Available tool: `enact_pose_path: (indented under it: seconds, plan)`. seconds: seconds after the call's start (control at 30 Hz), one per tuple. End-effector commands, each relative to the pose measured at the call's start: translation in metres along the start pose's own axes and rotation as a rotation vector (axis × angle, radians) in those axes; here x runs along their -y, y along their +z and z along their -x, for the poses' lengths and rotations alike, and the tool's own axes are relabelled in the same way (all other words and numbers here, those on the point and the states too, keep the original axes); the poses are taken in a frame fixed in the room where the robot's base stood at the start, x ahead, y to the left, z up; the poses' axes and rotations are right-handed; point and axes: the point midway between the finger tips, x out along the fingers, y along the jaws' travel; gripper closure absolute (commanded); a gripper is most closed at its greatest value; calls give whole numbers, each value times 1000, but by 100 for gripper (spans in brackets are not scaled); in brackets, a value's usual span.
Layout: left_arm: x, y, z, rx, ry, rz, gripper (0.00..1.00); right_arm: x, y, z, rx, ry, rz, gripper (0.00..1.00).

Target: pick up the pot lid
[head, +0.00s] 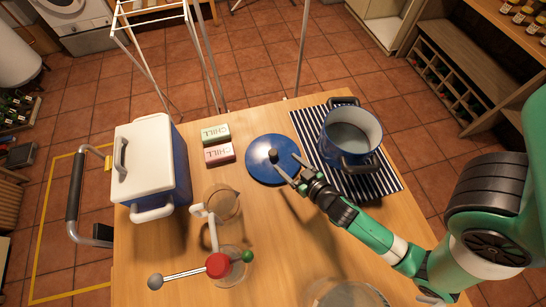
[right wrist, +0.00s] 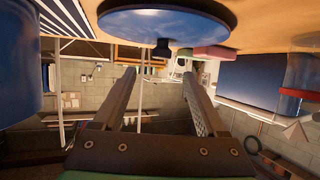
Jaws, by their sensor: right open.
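The blue pot lid (head: 258,171) lies flat on the wooden table, with its dark knob (head: 272,154) pointing up. In the right wrist view the lid (right wrist: 190,23) appears upside down at the top, its knob (right wrist: 161,48) hanging down near the middle. My right gripper (head: 285,162) reaches over the lid's right side. Its fingers (right wrist: 158,72) are open and empty, pointing toward the knob. The knob appears just beyond the fingertips, roughly between them, and is not clasped. My left gripper is out of view.
A blue pot (head: 350,152) stands on a striped mat (head: 384,186) right of the lid. CHILL boxes (head: 219,153), a glass jug (head: 222,203), a white-lidded cooler (head: 146,165) and a red-topped vessel with a metal lever (head: 217,266) stand to the left. Bare table lies in front of the lid.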

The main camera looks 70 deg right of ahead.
Motion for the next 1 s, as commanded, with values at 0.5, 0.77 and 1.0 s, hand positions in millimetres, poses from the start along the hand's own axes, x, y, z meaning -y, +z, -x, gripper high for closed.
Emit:
enact_pose_path:
  seconds: [0.5, 0.77, 1.0]
  plan:
    - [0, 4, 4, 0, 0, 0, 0, 0, 2, -58, -3, 0, -1, 26]
    - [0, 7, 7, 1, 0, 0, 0, 1, 3, -90, -2, -1, 0, 26]
    - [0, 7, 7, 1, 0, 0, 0, 1, 3, -90, -1, -1, 0, 34]
